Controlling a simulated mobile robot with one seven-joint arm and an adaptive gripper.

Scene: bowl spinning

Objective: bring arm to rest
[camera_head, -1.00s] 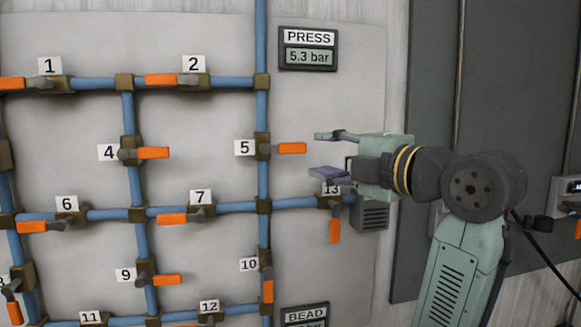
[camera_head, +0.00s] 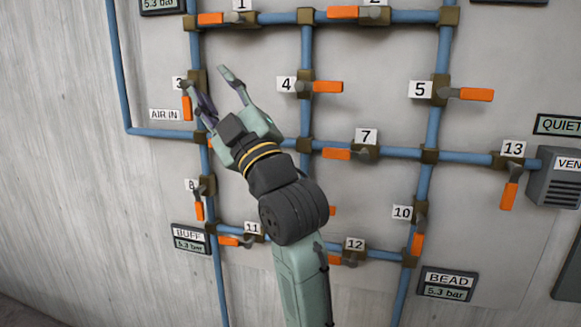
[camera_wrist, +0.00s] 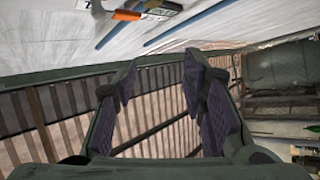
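My gripper (camera_head: 208,82) is open and empty, in front of the panel's left part. In the head view its fingertips point up and left, between the valve 3 handle (camera_head: 187,107) and the valve 4 handle (camera_head: 328,87). Whether it touches anything there is hard to tell. In the wrist view the two fingers (camera_wrist: 160,80) stand wide apart with nothing between them. My arm and gripper hide part of the pipes, including the valve 6 area and part of the row below.
A wall panel carries blue pipes with orange valve handles, such as the valve 5 handle (camera_head: 477,94) and the valve 13 handle (camera_head: 509,195). The BUFF display (camera_head: 191,241) and BEAD display (camera_head: 446,285) sit low. Bare wall (camera_head: 60,150) lies at the left.

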